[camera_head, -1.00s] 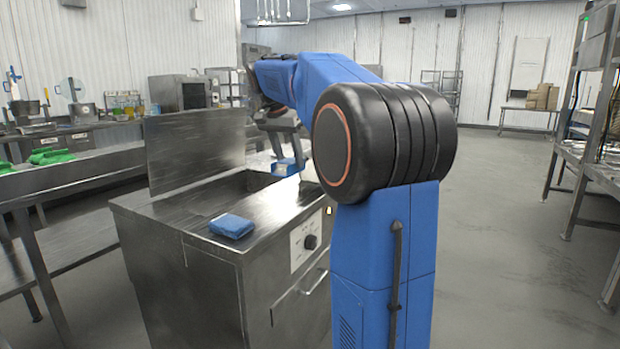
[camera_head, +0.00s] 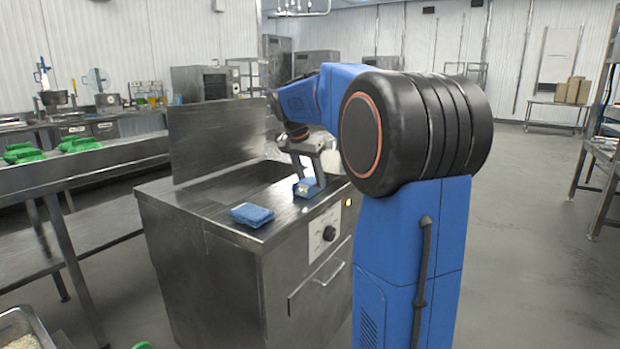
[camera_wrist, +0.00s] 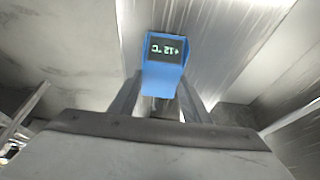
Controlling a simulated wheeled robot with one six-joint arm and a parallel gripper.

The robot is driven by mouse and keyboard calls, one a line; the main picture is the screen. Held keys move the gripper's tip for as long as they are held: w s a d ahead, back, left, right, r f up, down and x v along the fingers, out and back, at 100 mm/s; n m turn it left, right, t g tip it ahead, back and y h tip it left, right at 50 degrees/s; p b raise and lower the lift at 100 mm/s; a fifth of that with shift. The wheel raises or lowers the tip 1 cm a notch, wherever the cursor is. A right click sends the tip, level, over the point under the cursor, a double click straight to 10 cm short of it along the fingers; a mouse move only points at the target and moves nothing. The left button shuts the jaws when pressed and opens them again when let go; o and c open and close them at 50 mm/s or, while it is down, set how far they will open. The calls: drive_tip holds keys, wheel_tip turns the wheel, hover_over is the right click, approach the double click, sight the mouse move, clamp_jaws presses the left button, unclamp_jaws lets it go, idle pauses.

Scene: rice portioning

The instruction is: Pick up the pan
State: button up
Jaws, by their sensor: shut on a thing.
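A shallow metal pan (camera_head: 42,322) with pale grains in it is cut off at the lower left corner of the head view. My gripper (camera_head: 308,182) is far from it, over the top of the steel unit. The gripper is shut on a small blue device (camera_head: 303,188). In the wrist view this blue device (camera_wrist: 165,76) sits between the two fingers, and its dark display appears to read +12 °C. I cannot tell whether its lower end touches the unit. The pan is not seen in the wrist view.
The steel unit (camera_head: 225,225) has a raised lid (camera_head: 215,135), a sunken well and a front knob. A long steel counter (camera_head: 100,155) with green items stands left. The floor at right is open.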

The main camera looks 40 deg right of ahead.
drive_tip(key=shift+f, duration=0.1)
drive_tip(key=o, duration=1.1)
